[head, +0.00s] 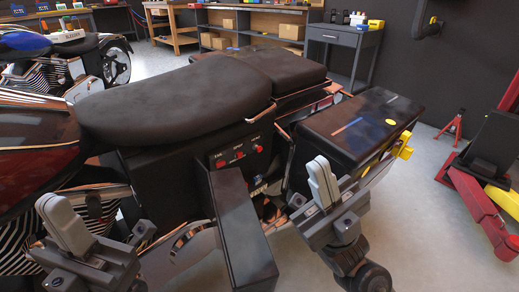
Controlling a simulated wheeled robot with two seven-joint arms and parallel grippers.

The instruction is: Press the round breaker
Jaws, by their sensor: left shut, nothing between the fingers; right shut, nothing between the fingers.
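A small control panel (240,152) sits on the black side box under the motorcycle seat. It carries white labels too small to read surely and red controls: one at the left (220,163), one in the middle (239,155) and one at the right (254,149). I cannot tell which of them is the round breaker. My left gripper (60,222) is shut and empty, well left of the panel and apart from it. My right gripper (322,182) is shut and empty, right of and lower than the panel, in front of the side case.
A long dark block (240,230) juts toward me below the panel, between my grippers. A black side case (350,125) with a yellow latch (403,146) is at the right. A red lift (480,205) stands far right.

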